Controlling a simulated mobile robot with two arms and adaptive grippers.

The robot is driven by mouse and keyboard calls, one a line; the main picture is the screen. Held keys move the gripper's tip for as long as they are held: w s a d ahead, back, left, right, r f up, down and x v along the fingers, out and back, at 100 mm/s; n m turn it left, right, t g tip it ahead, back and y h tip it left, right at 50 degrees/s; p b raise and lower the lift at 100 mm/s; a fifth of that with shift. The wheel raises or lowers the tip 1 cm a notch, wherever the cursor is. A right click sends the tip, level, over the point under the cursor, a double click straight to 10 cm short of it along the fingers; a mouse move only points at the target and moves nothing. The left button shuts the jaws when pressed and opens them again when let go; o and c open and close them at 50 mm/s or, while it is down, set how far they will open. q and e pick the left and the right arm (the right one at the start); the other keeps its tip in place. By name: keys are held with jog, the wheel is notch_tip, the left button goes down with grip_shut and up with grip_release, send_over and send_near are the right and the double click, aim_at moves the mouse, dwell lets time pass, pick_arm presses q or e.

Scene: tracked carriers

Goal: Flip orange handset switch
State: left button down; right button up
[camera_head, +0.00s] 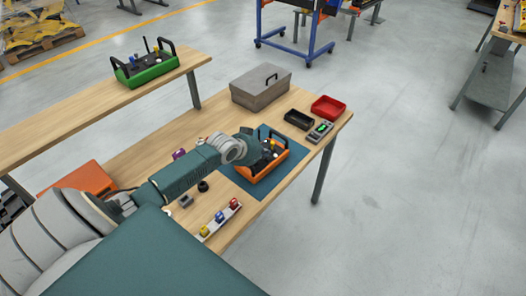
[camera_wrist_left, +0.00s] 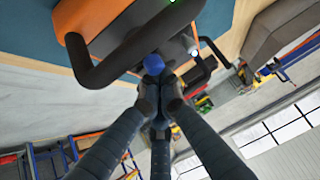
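The orange handset (camera_head: 264,172) lies on a blue mat on the workbench in the head view. It has black handles and a dark top with small controls. My left gripper (camera_head: 263,135) is over its far left side, partly hiding it. In the left wrist view the orange handset (camera_wrist_left: 85,18) fills the top, with a black handle across it. A blue-capped control (camera_wrist_left: 153,64) is right at my left fingertips (camera_wrist_left: 160,92), which are close together. I cannot tell whether they touch it. My right gripper is not in view.
A grey lidded box (camera_head: 260,90), a black tray (camera_head: 298,120), a red tray (camera_head: 328,107) and a small meter (camera_head: 320,131) stand behind the mat. A rack with coloured pieces (camera_head: 220,218) lies in front. A green handset (camera_head: 150,70) sits on another bench.

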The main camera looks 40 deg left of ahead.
pick_arm(q)
notch_tip(320, 180, up, 4)
jog(key=p, duration=0.4)
jog(key=shift+w+a, duration=0.1)
jog(key=shift+a, duration=0.05)
jog(key=a+b+v, duration=0.2)
jog(key=v, duration=0.8)
jog(key=shift+f, duration=0.1)
